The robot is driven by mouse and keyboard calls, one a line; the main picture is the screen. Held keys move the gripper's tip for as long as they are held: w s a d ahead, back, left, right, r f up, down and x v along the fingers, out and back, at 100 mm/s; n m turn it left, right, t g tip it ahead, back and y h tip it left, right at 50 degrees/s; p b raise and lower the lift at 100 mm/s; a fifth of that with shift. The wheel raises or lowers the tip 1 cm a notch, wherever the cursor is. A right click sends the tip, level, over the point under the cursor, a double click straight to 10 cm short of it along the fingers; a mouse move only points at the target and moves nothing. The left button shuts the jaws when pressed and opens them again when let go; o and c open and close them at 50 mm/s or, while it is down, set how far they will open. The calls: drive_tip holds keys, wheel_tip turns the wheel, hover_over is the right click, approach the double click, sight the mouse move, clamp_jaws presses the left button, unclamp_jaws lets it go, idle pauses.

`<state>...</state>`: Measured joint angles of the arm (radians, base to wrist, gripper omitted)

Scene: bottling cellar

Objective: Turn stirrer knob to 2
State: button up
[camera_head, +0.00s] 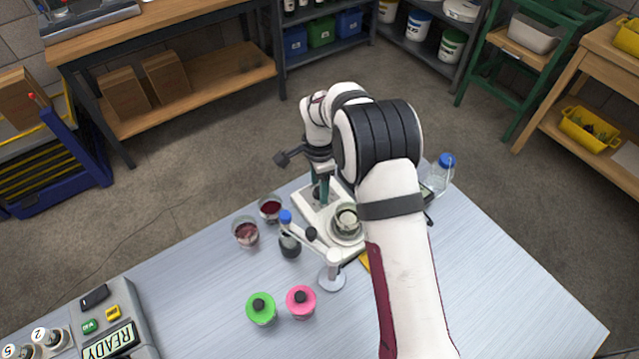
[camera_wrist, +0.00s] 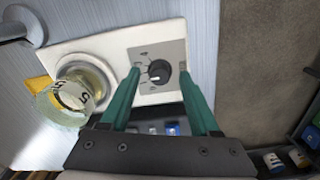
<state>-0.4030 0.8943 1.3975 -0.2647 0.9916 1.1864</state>
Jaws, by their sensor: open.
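The stirrer (camera_head: 310,212) is a white plate on the table, and it fills the middle of the wrist view (camera_wrist: 190,32). Its black round knob (camera_wrist: 160,72) sits on a grey panel, with a pale pointer mark; the scale marks around it are too small to read. My gripper (camera_wrist: 160,76) is open, with one green finger on each side of the knob and visible gaps between. In the head view my gripper (camera_head: 319,188) points down at the stirrer's far end, and the knob cannot be made out. A glass beaker (camera_wrist: 72,98) stands on the stirrer's plate beside the knob panel.
In the head view, two glasses of red liquid (camera_head: 246,232) (camera_head: 270,207) stand left of the stirrer. Green (camera_head: 261,309) and pink (camera_head: 300,302) containers stand nearer. The table's right front is clear.

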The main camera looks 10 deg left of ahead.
wheel_tip(320, 180, up, 16)
idle(0.3)
drive_tip(key=s+d+r+n, duration=0.2)
drive_tip(key=s+d+r, duration=0.4)
drive_tip(key=s+d, duration=0.45)
drive_tip(key=s+d+f+n+y, duration=0.1)
drive_tip(key=s+d+f+n, duration=0.1)
drive_tip(key=s, duration=0.8)
drive_tip(key=s+d+f+n, duration=0.2)
drive_tip(key=s+d, duration=0.1)
drive_tip(key=s, duration=0.8)
drive_tip(key=shift+y, duration=0.4)
